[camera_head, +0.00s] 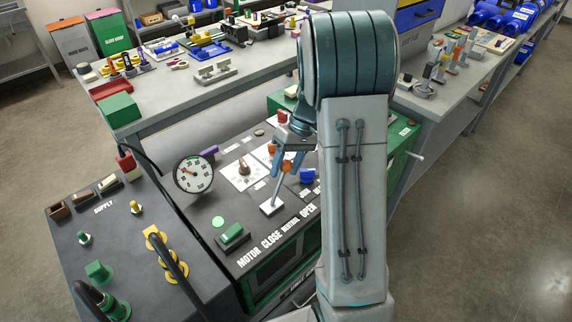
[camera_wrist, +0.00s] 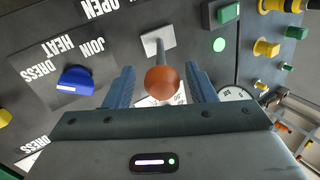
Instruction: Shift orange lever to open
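The orange lever has a round orange knob (camera_wrist: 162,82) on a pale shaft rising from a light square base plate (camera_head: 271,207) on the dark panel. In the head view the shaft leans up and to the right, with an orange end (camera_head: 287,166) at my gripper (camera_head: 284,148). In the wrist view my gripper (camera_wrist: 162,88) is open, one blue-grey finger on each side of the knob. Gaps show between the knob and both fingers. The words CLOSE, NEUTRAL and OPEN (camera_head: 308,211) run along the panel's front edge, OPEN at the right.
A round gauge (camera_head: 193,174) stands left of the lever. A green button block (camera_head: 232,236) is at the front left, and a blue knob (camera_head: 308,176) is right of the lever. A black cable and yellow fittings (camera_head: 155,238) occupy the left box.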

